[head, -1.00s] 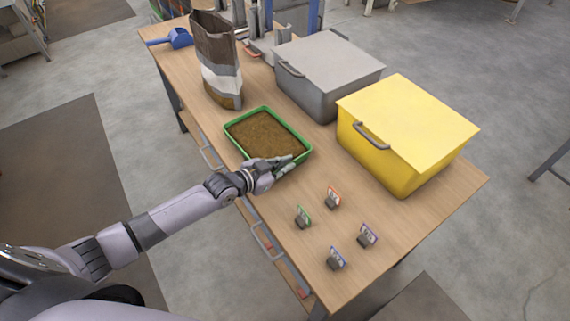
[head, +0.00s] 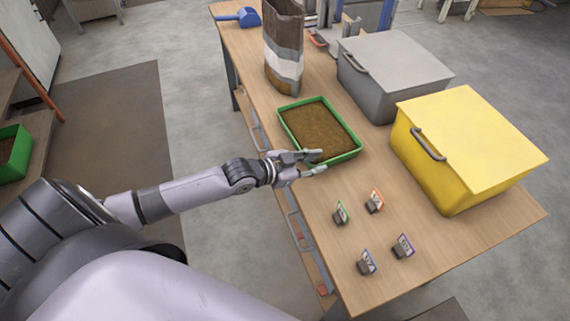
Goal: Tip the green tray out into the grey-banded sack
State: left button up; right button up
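A green tray (head: 350,156) full of brown pellets lies flat on the wooden table. A tall brown sack (head: 284,22) with a pale white-grey band stands upright behind it; its top looks open, but its inside is hidden. My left gripper (head: 323,161) is at the tray's near edge, its fingers apart, one overlapping the tray corner in the picture and the other just outside. I cannot tell whether they touch the rim. My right gripper is out of view.
A grey lidded bin (head: 395,70) and a yellow lidded bin (head: 470,145) stand right of the tray. Several small tag holders (head: 375,201) stand on the front of the table. A blue scoop (head: 240,17) lies at the back. Another green tray (head: 12,158) sits on shelving far left.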

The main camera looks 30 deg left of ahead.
pick_arm(q)
jog(key=v, duration=1)
jog(key=shift+s, duration=0.2)
jog(key=shift+a+r, duration=0.15)
jog(key=s+a+f+n+g+y, duration=0.15)
jog(key=a+f, duration=0.25)
jog(key=f, duration=0.5)
jog(key=s+a+f+n+y, duration=0.2)
jog(key=s+a+f+y, duration=0.15)
jog(key=f, duration=0.55)
jog(key=s+a+f+n+g+y, duration=0.1)
jog(key=a+f, duration=0.4)
jog(key=f, duration=0.4)
jog(key=s+d+f+g, duration=0.2)
jog(key=s+d+f, duration=0.2)
jog(key=s+f, duration=0.3)
jog(key=s+d+f+g, duration=0.3)
jog(key=s+d+f, duration=0.2)
jog(key=s, duration=0.8)
jog(key=s+d+f+g, duration=0.3)
jog(key=s+d+f, duration=0.2)
jog(key=s+f, duration=0.5)
jog(key=shift+d+f+n+y, duration=0.2)
jog(key=shift+d+n+y, duration=0.1)
jog(key=shift+n, duration=0.15)
jog(key=shift+o, duration=0.4)
jog(key=shift+a, duration=0.1)
